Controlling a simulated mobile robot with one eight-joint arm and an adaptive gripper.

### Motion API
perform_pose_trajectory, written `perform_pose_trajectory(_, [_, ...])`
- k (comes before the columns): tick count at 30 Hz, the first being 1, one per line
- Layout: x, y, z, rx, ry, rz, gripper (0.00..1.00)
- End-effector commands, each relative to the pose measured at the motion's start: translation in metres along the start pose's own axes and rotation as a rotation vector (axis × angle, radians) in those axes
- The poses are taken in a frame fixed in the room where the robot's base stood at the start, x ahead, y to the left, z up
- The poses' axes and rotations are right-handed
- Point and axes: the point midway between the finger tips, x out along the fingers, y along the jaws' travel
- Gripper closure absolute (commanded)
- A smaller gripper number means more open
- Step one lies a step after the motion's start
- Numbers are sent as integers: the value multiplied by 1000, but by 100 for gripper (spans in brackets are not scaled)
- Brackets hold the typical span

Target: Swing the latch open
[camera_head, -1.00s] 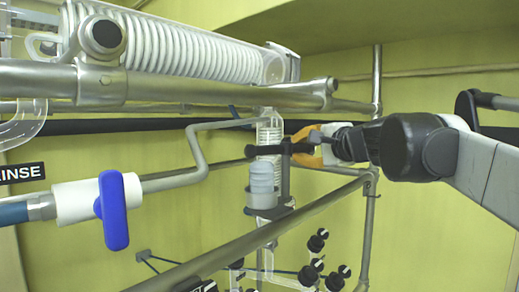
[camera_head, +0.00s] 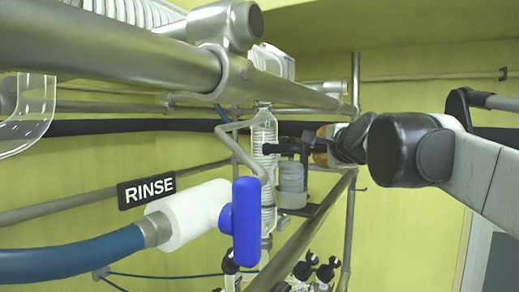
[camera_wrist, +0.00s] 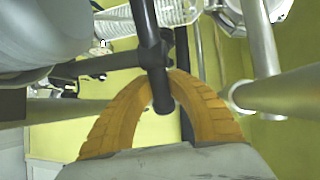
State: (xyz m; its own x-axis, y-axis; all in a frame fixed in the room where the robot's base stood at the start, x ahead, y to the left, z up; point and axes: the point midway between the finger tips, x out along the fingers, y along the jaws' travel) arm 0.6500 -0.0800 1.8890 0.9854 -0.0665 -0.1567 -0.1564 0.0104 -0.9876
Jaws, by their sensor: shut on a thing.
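The latch appears to be a black bar (camera_head: 283,148) beside the coiled glass vessel (camera_head: 264,140), above a cup-like holder with a clear container (camera_head: 292,178). My gripper (camera_head: 319,148) reaches in from the right at the bar's right end, its orange fingers partly hidden by my wrist. In the wrist view, the orange fingers (camera_wrist: 163,90) close around a black rod (camera_wrist: 147,25) that runs up between their tips. Its rounded end shows inside the fingers. I cannot tell how far the latch has swung.
A thick metal rail (camera_head: 120,55) crosses the upper left. A white valve with a blue handle (camera_head: 246,222) and a blue hose (camera_head: 70,258) stands near at lower left, by the RINSE sign (camera_head: 147,190). A slanting pipe (camera_head: 300,240) runs below my gripper.

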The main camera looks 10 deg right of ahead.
Motion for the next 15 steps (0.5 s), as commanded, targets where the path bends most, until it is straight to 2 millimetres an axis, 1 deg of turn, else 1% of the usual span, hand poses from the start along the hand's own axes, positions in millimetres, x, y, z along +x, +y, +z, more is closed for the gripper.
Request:
perform_pose_trajectory(12, [0, 0, 0, 1, 3, 0, 100])
perform_pose_trajectory(13, [0, 0, 0, 1, 3, 0, 79])
perform_pose_trajectory(14, [0, 0, 0, 1, 3, 0, 70])
perform_pose_trajectory(15, [0, 0, 0, 1, 3, 0, 58])
